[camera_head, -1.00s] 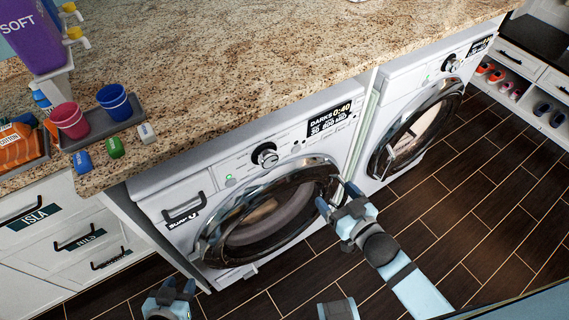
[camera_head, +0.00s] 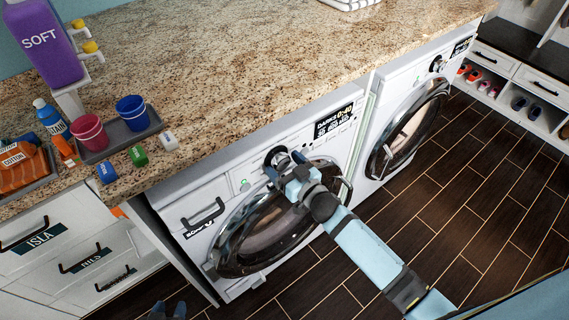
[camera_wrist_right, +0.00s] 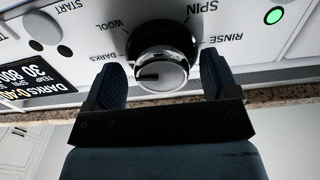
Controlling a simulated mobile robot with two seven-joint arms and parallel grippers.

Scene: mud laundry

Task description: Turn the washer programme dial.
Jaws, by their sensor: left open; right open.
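The washer (camera_head: 205,190) under the counter has a round programme dial (camera_head: 273,154) on its front panel. In the right wrist view the dial (camera_wrist_right: 163,62) is black with a silver face and a dark pointer mark, ringed by labels such as WOOL, DARKS, SPIN and RINSE. My right gripper (camera_head: 283,166) is at the panel in front of the dial. Its fingers (camera_wrist_right: 160,85) are open, one on either side of the dial's face; I cannot tell whether they touch it. My left gripper (camera_head: 168,310) is low at the bottom edge, mostly cut off, away from the washer.
The washer's display (camera_head: 333,121) reads DARKS, and a green light (camera_wrist_right: 273,16) is lit. A second machine (camera_head: 408,125) stands to the right. The granite counter (camera_head: 230,70) overhangs the panel and holds a tray (camera_head: 115,137) with two cups. Dark floor lies in front.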

